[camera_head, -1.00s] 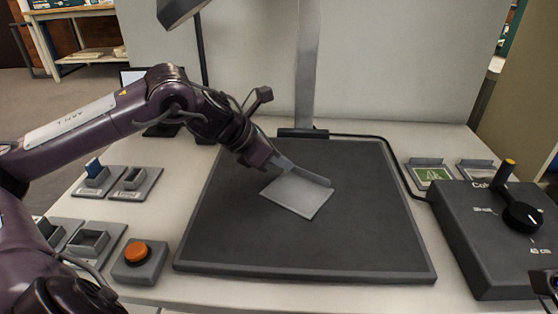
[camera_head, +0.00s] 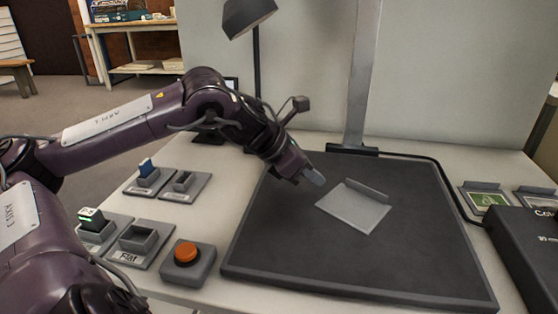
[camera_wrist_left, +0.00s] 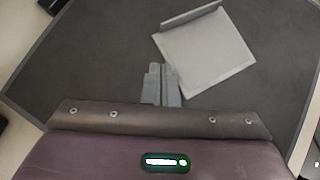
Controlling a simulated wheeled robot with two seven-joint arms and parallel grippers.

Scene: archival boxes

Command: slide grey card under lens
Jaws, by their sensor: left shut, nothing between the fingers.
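In the left wrist view the card (camera_wrist_left: 205,55) is above and right of the fingers. My left gripper (camera_head: 314,178) is shut and empty, just left of the card and apart from it. Its closed fingers also show in the left wrist view (camera_wrist_left: 160,84). A grey column (camera_head: 362,80) rises behind the board; no lens is visible. My right gripper is not in view.
An orange button (camera_head: 187,252) and several small holders, one labelled Flat (camera_head: 138,239), stand left of the board. A lamp (camera_head: 247,16) stands behind. Green card (camera_head: 487,199) and a dark control box (camera_head: 530,245) are at right. The front of the board is clear.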

